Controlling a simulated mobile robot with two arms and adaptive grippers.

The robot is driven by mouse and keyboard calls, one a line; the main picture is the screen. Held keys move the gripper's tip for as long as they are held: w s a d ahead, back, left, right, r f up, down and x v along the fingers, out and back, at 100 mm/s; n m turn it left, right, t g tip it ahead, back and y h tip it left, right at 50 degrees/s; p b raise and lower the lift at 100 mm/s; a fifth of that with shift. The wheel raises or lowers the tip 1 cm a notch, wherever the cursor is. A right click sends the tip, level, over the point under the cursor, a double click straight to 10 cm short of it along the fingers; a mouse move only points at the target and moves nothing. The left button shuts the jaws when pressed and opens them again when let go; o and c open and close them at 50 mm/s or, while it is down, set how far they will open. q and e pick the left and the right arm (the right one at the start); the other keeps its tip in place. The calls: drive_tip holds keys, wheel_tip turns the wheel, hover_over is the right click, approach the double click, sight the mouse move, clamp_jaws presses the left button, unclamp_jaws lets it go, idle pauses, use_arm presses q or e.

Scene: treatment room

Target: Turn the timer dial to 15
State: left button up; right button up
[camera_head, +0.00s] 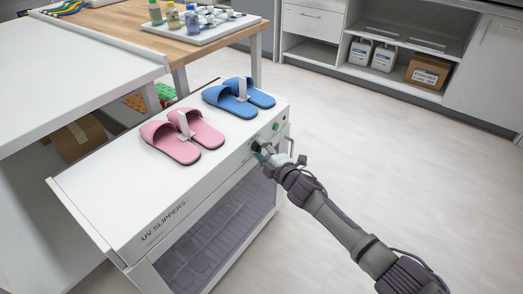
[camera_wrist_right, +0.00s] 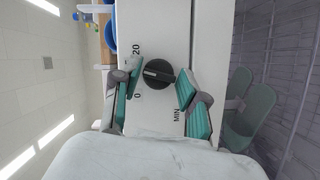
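The timer dial (camera_wrist_right: 158,73) is a round black knob on a pale panel in the right wrist view. A raised grip bar crosses it. The markings "20" and "0" stand on its left side and "MIN" below right; I cannot read the exact setting. My right gripper (camera_wrist_right: 160,78) has its teal-padded fingers on either side of the dial, very close to its edges; contact is not clear. In the head view the right gripper (camera_head: 264,151) is at the front panel of the white UV SLIPPERS cabinet (camera_head: 110,205) and largely hides the dial. My left gripper is not in view.
Pink slippers (camera_head: 182,138) and blue slippers (camera_head: 238,97) lie on the cabinet top. A green button (camera_head: 276,126) is near the right gripper. The cabinet's see-through door (camera_head: 215,245) is below the panel. Open floor (camera_head: 400,150) lies to the right.

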drive_tip(key=shift+o, duration=0.9)
drive_tip(key=v, duration=1.2)
